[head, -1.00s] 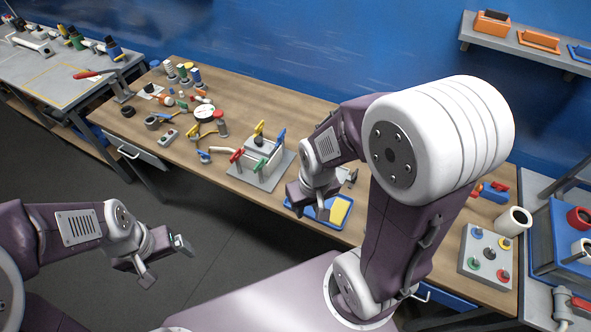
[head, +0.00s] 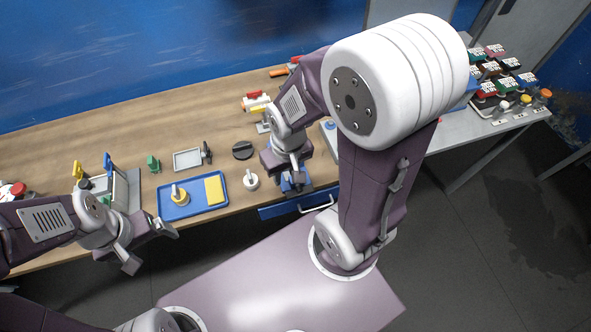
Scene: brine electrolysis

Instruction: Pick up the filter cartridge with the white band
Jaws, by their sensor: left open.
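I cannot make out a filter cartridge with a white band in the head view. My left gripper (head: 148,245) is open and empty, its fingers apart, in front of the table's near edge by the blue tray. My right gripper (head: 288,178) hangs over the table's front edge, right of a small white part. A blue shape shows at its fingers. I cannot tell whether it is held or lies behind them.
The blue tray (head: 168,212) holds a yellow block (head: 214,190) and a yellow-ringed part (head: 180,195). A grey tray (head: 187,159), black disc (head: 242,150), white part (head: 250,180) and red-and-white parts (head: 257,101) stand on the wooden table (head: 60,145). Dark floor lies in front.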

